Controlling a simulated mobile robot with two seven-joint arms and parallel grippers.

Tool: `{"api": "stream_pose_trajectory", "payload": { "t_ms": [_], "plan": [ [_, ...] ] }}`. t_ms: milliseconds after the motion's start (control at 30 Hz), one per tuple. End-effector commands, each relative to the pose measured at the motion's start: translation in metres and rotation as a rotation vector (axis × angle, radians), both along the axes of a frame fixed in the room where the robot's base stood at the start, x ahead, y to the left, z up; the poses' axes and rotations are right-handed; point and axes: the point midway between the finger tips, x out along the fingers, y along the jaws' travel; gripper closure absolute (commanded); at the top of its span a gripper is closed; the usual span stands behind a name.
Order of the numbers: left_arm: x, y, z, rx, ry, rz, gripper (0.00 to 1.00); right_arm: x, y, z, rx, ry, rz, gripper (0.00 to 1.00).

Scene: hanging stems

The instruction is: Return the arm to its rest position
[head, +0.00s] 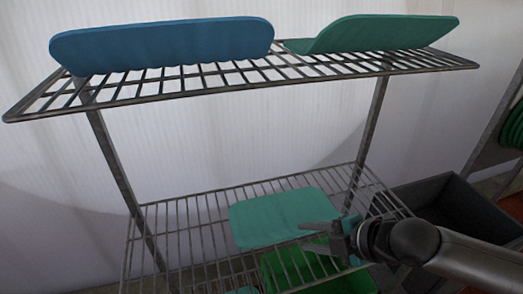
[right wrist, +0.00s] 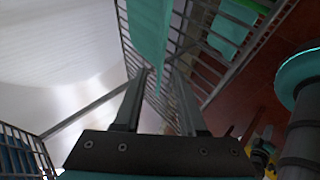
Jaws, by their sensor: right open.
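My right gripper (head: 310,236) comes in from the right over the lower wire shelf (head: 190,235). It is close to the right edge of a teal slab (head: 283,216) lying on that shelf; I cannot tell whether they touch. In the right wrist view the jaws of the right gripper (right wrist: 160,72) are apart with nothing held between them. A teal slab (right wrist: 150,35) shows just beyond the fingertips there. My left gripper is in neither view.
The upper wire shelf (head: 200,82) carries a blue slab (head: 165,43) and a green slab (head: 375,32). A green crate (head: 290,270) is under the lower shelf. A dark grey bin (head: 455,205) stands at the right. Rack posts (head: 120,175) flank the open space between shelves.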

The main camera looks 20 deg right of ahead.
Motion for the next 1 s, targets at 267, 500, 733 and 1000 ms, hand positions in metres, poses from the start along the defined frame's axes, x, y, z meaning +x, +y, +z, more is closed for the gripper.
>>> {"api": "stream_pose_trajectory", "payload": {
  "t_ms": [267,500,733,1000],
  "plan": [
    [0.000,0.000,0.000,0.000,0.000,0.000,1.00,-0.016,0.015,-0.019,0.074,0.094,-0.122,0.60],
    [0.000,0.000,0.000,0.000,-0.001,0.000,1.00,-0.050,0.034,-0.049,0.211,0.289,-0.450,0.60],
    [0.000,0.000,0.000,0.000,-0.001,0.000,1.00,-0.088,0.039,-0.068,0.335,0.472,-0.842,0.60],
    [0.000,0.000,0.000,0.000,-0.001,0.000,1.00,-0.136,0.038,-0.080,0.432,0.642,-1.265,0.60]
  ]
}}
